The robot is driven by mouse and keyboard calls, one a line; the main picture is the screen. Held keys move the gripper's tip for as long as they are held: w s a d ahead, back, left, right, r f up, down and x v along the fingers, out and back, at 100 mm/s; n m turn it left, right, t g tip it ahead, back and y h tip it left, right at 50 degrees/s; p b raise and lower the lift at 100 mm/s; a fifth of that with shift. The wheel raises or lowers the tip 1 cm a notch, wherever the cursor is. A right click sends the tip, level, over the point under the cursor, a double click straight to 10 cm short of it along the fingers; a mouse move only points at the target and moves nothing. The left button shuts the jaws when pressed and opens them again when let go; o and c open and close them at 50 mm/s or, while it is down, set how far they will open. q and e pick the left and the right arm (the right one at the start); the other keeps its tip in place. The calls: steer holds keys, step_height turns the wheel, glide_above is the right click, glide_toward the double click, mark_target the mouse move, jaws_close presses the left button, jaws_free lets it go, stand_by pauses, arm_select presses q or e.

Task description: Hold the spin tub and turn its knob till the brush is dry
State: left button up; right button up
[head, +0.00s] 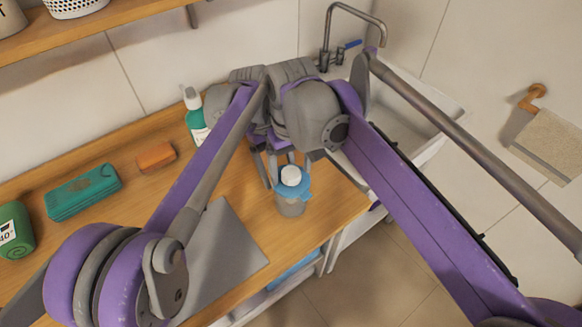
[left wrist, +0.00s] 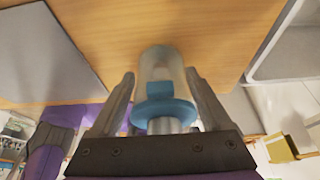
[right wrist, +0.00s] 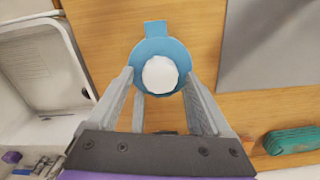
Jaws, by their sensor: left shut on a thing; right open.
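The spin tub (head: 291,207) stands upright near the counter's front edge, a clear cup with a blue lid (head: 293,188) and a white round knob (head: 291,175) on top. My left gripper (left wrist: 160,74) is shut on the tub's clear side, with a finger on each side in the left wrist view. My right gripper (right wrist: 158,73) is open, its fingertips at either side of the lid and knob (right wrist: 160,75) in the right wrist view. I cannot tell if they touch.
A grey mat (head: 225,255) lies left of the tub. A sink (head: 420,100) with a tap (head: 328,45) is at right.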

steer(key=shift+f, duration=0.15)
jaws_close()
stand_by(0.4)
